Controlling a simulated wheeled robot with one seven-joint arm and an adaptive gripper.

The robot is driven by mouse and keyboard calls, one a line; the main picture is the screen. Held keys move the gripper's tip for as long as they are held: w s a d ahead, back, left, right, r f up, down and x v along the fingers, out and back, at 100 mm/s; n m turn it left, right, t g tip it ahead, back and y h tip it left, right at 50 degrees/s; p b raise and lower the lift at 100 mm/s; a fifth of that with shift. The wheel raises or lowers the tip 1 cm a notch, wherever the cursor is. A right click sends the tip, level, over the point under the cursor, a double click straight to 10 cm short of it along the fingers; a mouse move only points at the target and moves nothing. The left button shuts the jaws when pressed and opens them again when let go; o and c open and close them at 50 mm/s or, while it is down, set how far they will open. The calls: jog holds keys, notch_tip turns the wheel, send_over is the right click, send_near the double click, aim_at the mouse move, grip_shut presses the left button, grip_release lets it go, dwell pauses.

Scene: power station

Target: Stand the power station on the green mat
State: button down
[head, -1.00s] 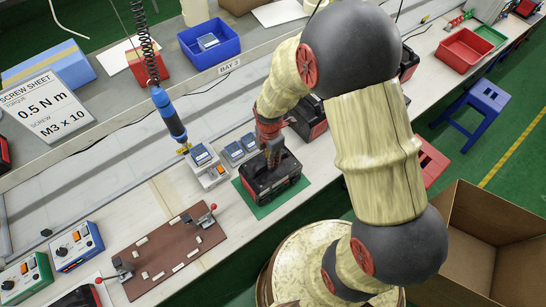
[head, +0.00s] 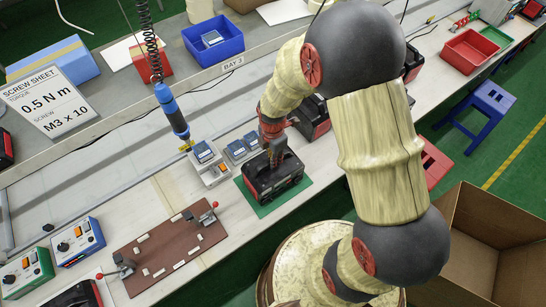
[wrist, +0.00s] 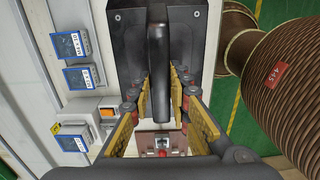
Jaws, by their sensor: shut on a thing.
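The power station (head: 282,185) is a black box with a top handle and some red on it. It stands upright on the green mat (head: 264,211), whose edges show around its base in the head view. My gripper (head: 273,158) is above it with its fingers pointing down at the handle. In the wrist view the gripper (wrist: 160,95) has its yellow-padded fingers on both sides of the black handle (wrist: 159,60) of the power station. The power station's underside is hidden, so exact contact with the mat cannot be seen.
A grey device with a blue screen (head: 205,152) stands just left of the mat. A brown fixture board (head: 160,252) lies further left. A blue screwdriver (head: 171,110) hangs above the bench. An open cardboard box (head: 490,240) is on the floor at right.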

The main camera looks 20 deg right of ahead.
jog(key=shift+w, duration=0.1)
jog(key=c, duration=1.7)
grip_release()
jog(key=shift+o, duration=0.6)
notch_tip(320, 180, up, 12)
